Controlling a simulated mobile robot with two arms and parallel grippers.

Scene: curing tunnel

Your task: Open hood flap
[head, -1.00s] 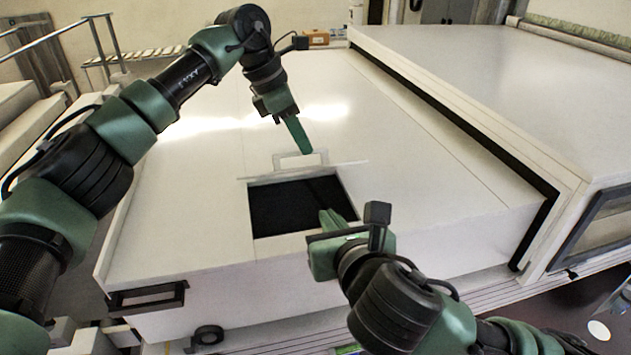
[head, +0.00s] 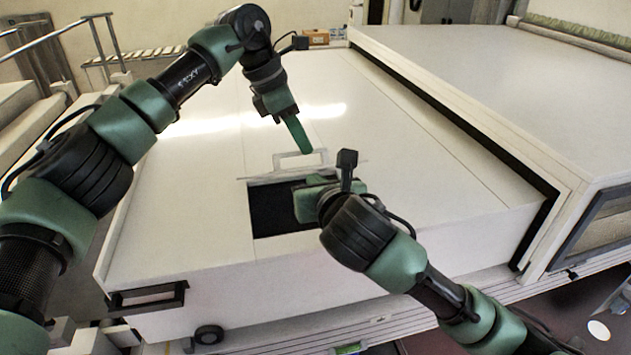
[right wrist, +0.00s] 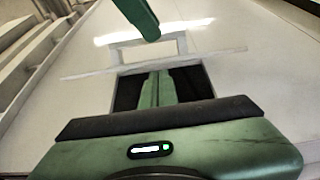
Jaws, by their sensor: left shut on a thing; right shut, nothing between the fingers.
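The hood flap (head: 346,171) shows as a thin pale strip along the far edge of a dark rectangular opening (head: 270,215) in the hood's top. It looks raised nearly edge-on to me; its exact angle I cannot tell. Its white bar handle (head: 283,160) stands just beyond the strip. My left gripper (head: 306,151) is shut on the handle from above. My right gripper (head: 318,180) is shut and empty over the opening, close to the flap's near side; contact I cannot tell. In the right wrist view its fingers (right wrist: 156,88) point toward the strip (right wrist: 90,73).
The broad white hood top (head: 420,165) is clear around the opening. A higher white housing (head: 500,75) with a dark-edged gap rises at the right. A dark bracket handle (head: 147,297) sticks out at the front left. Rails (head: 60,35) stand at the far left.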

